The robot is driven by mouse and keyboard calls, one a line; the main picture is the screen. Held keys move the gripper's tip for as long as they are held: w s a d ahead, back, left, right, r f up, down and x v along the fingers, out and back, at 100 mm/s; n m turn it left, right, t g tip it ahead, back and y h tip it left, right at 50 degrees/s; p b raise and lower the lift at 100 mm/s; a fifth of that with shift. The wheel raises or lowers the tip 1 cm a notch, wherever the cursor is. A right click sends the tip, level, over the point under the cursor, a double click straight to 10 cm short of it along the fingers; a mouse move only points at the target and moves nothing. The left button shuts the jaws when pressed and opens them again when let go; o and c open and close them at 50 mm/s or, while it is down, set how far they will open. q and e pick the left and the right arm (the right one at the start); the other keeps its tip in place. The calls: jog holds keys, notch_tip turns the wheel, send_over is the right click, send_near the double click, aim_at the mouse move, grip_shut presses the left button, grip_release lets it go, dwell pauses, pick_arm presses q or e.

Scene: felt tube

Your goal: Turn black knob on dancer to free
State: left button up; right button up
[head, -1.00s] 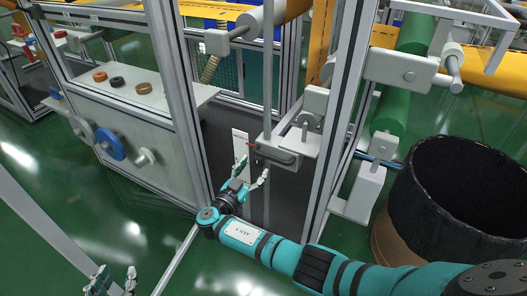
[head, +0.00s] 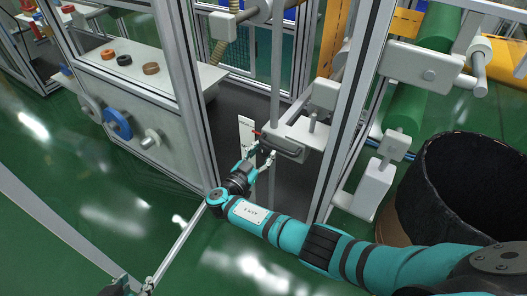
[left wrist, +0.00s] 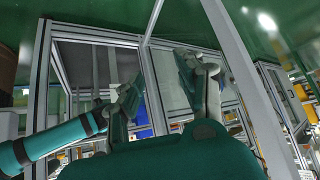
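The dancer unit is a grey block (head: 308,136) with a dark handle-like bar (head: 286,147) on its front, inside the aluminium frame. A small red part shows at its left end. A small dark piece, perhaps the black knob, shows between my right fingertips below the red part. My right gripper (head: 262,154) points up at it, its fingers apart on either side; contact cannot be told. My left gripper is cut off at the bottom left of the head view; in the left wrist view my left gripper (left wrist: 162,88) has its fingers spread, nothing between them.
An aluminium post (head: 340,120) stands right of the dancer, and another post (head: 196,110) left of it. A black-lined round bin (head: 470,180) stands at the right. Green floor is open in front.

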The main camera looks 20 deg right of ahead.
jog(key=c, duration=0.6)
jog(key=shift+c, duration=0.2)
jog(key=n+b, duration=0.2)
jog(key=n, duration=0.2)
jog(key=shift+n, duration=0.4)
pick_arm(q)
jog(key=w+d+r+t+h, duration=0.2)
jog(key=w+d+r+t, duration=0.1)
jog(key=w+r+t, duration=0.3)
jog(key=shift+w+r+t, duration=0.4)
jog(key=shift+w+r, duration=0.25)
jog(key=shift+r, duration=0.55)
pick_arm(e)
jog(key=shift+w+r+n, duration=0.1)
jog(key=shift+r+n, duration=0.1)
jog(key=shift+n, duration=0.9)
jog(key=shift+d, duration=0.1)
jog(key=o, duration=1.2)
jog(key=shift+f, duration=0.1)
pick_arm(q)
jog(key=shift+d, duration=0.1)
